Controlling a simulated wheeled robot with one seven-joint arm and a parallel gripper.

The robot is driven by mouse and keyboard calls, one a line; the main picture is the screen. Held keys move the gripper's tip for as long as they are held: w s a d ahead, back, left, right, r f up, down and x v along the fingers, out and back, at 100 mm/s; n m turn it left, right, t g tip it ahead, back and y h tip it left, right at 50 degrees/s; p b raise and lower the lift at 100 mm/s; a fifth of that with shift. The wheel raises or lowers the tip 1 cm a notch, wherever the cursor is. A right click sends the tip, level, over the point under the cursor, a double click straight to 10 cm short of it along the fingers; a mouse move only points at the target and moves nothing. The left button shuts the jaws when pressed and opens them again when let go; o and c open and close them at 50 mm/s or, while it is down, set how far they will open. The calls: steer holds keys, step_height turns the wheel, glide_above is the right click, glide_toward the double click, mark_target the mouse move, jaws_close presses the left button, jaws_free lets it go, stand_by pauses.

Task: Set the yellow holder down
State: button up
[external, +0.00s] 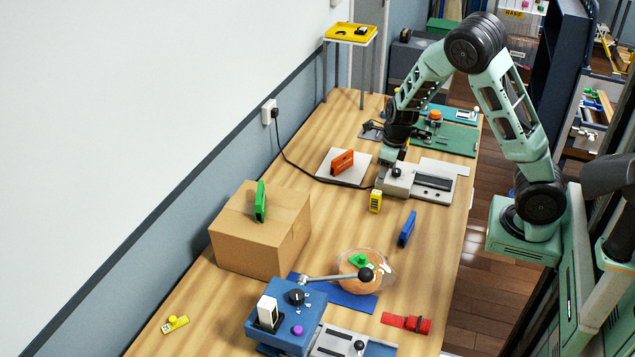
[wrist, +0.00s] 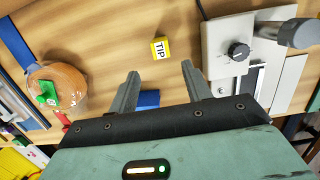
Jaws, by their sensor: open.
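The yellow holder (external: 375,201) stands on the wooden table in front of the grey device. In the wrist view the yellow holder (wrist: 160,50) shows a white label reading TIP and lies beyond the fingertips, in line with the gap between them. My gripper (wrist: 161,80) is open with nothing between its fingertips. In the external view my gripper (external: 381,182) is just behind the yellow holder, close to the grey device; whether they touch is not clear.
The grey device (external: 405,183) with a black knob is close to the gripper. A blue holder (external: 407,229) stands front right. An orange holder (external: 343,162) is on a white plate. A cardboard box (external: 262,245) carries a green holder (external: 260,202). A clear bowl (external: 384,262) is nearer.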

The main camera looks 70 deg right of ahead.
steer(key=s+a+r+n+g+y, duration=0.1)
steer(key=s+a+r+n, duration=0.15)
steer(key=a+n, duration=0.6)
steer(key=s+a+r+n+y, duration=0.1)
steer(key=s+a+r+n, duration=0.15)
steer(key=a+n, duration=0.55)
steer(key=s+a+r+n+g, duration=0.1)
steer(key=s+a+n, duration=0.4)
steer(key=a, duration=0.4)
steer(key=s+a+r+n, duration=0.1)
steer(key=s+a+n, duration=0.1)
steer(key=s+n, duration=0.2)
steer(key=s+a+r+n+h, duration=0.1)
steer(key=s+a+n, duration=0.2)
steer(key=n, duration=0.7)
steer(key=s+a+r+n, duration=0.1)
steer(key=s+a+n, duration=0.1)
steer(key=s+n, duration=0.4)
steer(key=shift+s+a+r+n, duration=0.2)
steer(key=shift+a+n, duration=0.15)
steer(key=shift+n, duration=0.7)
